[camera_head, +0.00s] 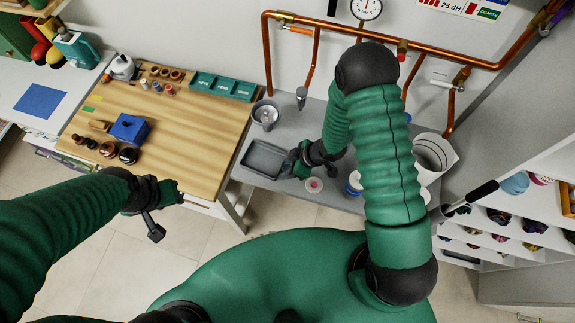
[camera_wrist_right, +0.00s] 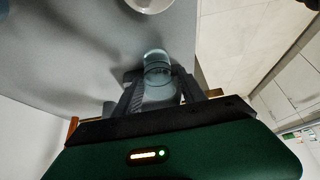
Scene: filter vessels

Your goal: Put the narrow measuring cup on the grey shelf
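The narrow measuring cup (camera_wrist_right: 157,68) shows in the right wrist view as a clear, slim vessel. It fills the gap between the dark fingers of my right gripper (camera_wrist_right: 157,88), which appear closed on its sides, low over a grey surface. In the head view my right gripper (camera_head: 302,160) is over the grey worktop beside the grey tray; the cup cannot be made out there. My left gripper (camera_head: 160,212) hangs in front of the wooden table, apart from everything; its opening is unclear. I cannot tell which surface is the grey shelf.
The grey worktop (camera_head: 290,123) holds a grey tray (camera_head: 265,158), a funnel-like vessel (camera_head: 265,113), a small dish with a pink middle (camera_head: 314,185) and a white bucket (camera_head: 433,153). Copper pipes (camera_head: 268,55) run behind it. A wooden table (camera_head: 190,125) stands left, a white rack (camera_head: 520,225) right.

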